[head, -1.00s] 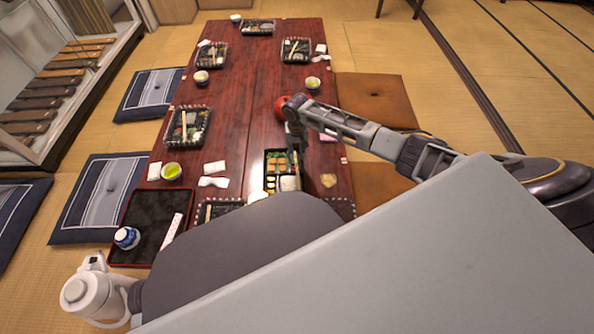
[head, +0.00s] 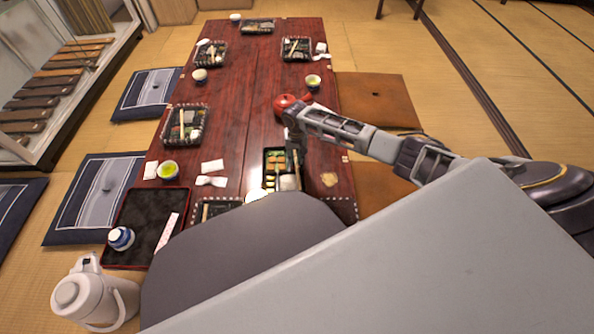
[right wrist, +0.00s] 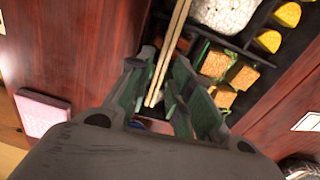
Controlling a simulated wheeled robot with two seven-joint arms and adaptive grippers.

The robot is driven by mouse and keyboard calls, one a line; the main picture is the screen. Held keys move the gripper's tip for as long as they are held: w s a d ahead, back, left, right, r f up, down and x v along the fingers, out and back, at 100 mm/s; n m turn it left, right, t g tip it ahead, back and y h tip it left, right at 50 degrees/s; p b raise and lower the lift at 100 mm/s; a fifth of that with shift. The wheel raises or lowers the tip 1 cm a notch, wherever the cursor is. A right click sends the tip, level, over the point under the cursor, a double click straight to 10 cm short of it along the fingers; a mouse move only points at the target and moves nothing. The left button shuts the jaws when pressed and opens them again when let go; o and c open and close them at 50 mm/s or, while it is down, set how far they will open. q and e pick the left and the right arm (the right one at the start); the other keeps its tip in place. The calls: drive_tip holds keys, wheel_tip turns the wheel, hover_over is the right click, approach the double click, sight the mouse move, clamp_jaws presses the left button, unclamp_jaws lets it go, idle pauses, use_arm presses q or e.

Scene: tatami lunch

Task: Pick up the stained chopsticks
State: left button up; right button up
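A pair of pale wooden chopsticks (right wrist: 168,55) lies along the edge of a black bento box (right wrist: 240,44) with white rice and orange and yellow pieces. I cannot make out a stain on them. My right gripper (right wrist: 160,78) is open, with one finger on each side of the chopsticks in the right wrist view. Whether the fingers touch them I cannot tell. In the head view, my right gripper (head: 295,160) is low over the right edge of the bento box (head: 270,160) on the near half of the table. My left gripper is not in view.
A red teapot (head: 289,104) stands on the table (head: 240,90) just beyond my right arm. Other bento boxes, cups and napkins lie around. A dark tray (head: 150,218) with a blue-white jar is near left. A pink square (right wrist: 42,112) lies left in the wrist view.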

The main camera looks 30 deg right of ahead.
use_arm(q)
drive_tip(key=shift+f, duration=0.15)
use_arm(e)
drive_tip(key=shift+f, duration=0.15)
drive_tip(key=shift+c, duration=0.2)
drive_tip(key=c, duration=0.4)
drive_tip(key=shift+r, duration=0.2)
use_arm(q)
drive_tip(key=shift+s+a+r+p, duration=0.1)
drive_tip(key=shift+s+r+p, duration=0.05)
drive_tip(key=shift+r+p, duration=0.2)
use_arm(e)
drive_tip(key=shift+r, duration=0.45)
wheel_tip(320, 180, up, 6)
drive_tip(key=p, duration=0.3)
drive_tip(key=shift+r, duration=0.25)
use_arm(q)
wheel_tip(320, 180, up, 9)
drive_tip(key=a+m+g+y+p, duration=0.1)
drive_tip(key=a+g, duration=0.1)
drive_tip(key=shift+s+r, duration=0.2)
use_arm(e)
drive_tip(key=shift+r, duration=1.1)
